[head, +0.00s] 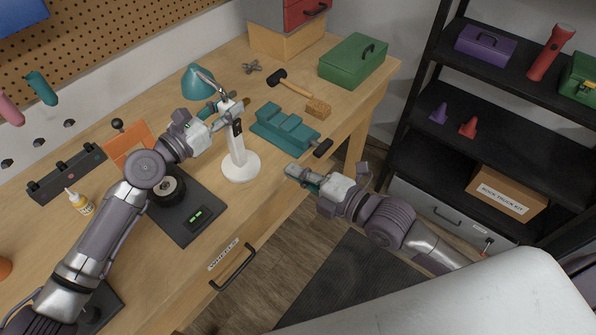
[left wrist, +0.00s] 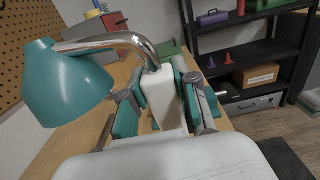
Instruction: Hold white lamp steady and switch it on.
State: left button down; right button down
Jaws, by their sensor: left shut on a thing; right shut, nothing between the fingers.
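The white lamp stands upright on the workbench, with a round base (head: 240,167), a white post (head: 236,148), a chrome neck and a teal shade (head: 197,82). A dark switch plate (head: 238,127) shows on the post's front. My left gripper (head: 228,112) is shut around the upper post; in the left wrist view its fingers flank the white post (left wrist: 161,95), with the teal shade (left wrist: 65,85) at left. My right gripper (head: 293,172) is shut and empty, right of the lamp base and apart from it, near the bench's front edge. No glow shows at the shade.
A teal vise (head: 282,128) stands right of the lamp, with a hammer (head: 290,83), wooden block (head: 318,108) and green toolbox (head: 353,60) beyond. A dark scale (head: 190,215) with a wheel lies at left. Black shelves (head: 480,90) stand at right.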

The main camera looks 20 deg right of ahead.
dwell(0.4)
pick_arm(q)
jog(key=c, duration=0.8)
grip_release()
